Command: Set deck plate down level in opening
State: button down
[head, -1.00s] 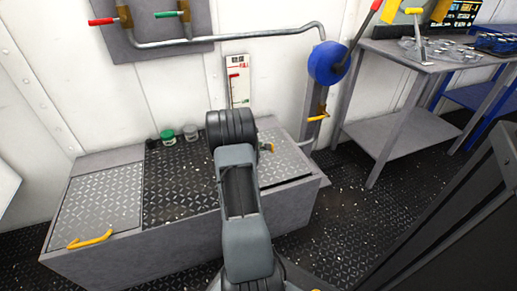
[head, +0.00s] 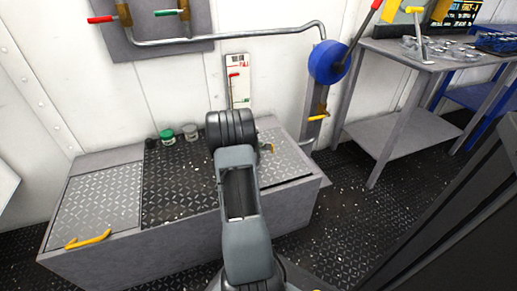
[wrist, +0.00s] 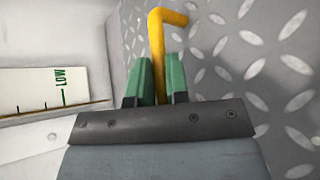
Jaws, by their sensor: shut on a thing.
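My gripper (wrist: 159,72) shows in the wrist view with its two green fingers shut on a yellow bent handle (wrist: 157,30). The handle belongs to the grey diamond-tread deck plate (wrist: 255,55), which fills the right of that view. In the head view a deck plate (head: 289,158) shows at the right end of the grey box, partly behind my arm, with a bit of yellow beside the arm. A dark line runs along its front edge. The opening under it is hidden, and I cannot tell whether the plate is fully level. My gripper is hidden in the head view.
The grey box (head: 140,240) also carries a left plate (head: 100,198) with a yellow handle (head: 88,240) and a dark tread section (head: 180,185). A green-lidded jar (head: 167,137) and a grey-lidded jar (head: 190,132) stand at its back. A blue wheel (head: 328,63) stands behind right.

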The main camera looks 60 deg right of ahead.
jog(key=shift+f+b, duration=0.6)
jog(key=shift+b, duration=0.1)
jog(key=c, duration=1)
grip_release()
jog(key=shift+c, duration=0.2)
jog(key=shift+a+f, duration=0.1)
jog(key=shift+f, duration=0.05)
jog(key=p+v, duration=0.5)
jog(key=v, duration=0.8)
jog(key=shift+a+r, duration=0.25)
jog(key=shift+a, duration=0.05)
jog(key=shift+r, duration=0.1)
jog(key=s+a+r+m+t+y+p, duration=0.1)
jog(key=a+r+y+p, duration=0.3)
jog(key=a+r+p, duration=0.8)
jog(key=s+a+r+m+t+y+p, duration=0.2)
jog(key=a+r+p, duration=1)
jog(key=r, duration=0.9)
jog(key=s+a+r+m+t+y+p, duration=0.2)
jog(key=a+r+y+p, duration=0.4)
jog(key=a+r+p, duration=0.6)
notch_tip(320, 180, up, 5)
jog(key=shift+s+a+r+m+p, duration=0.2)
jog(key=shift+s+m+p, duration=0.5)
jog(key=shift+s, duration=0.5)
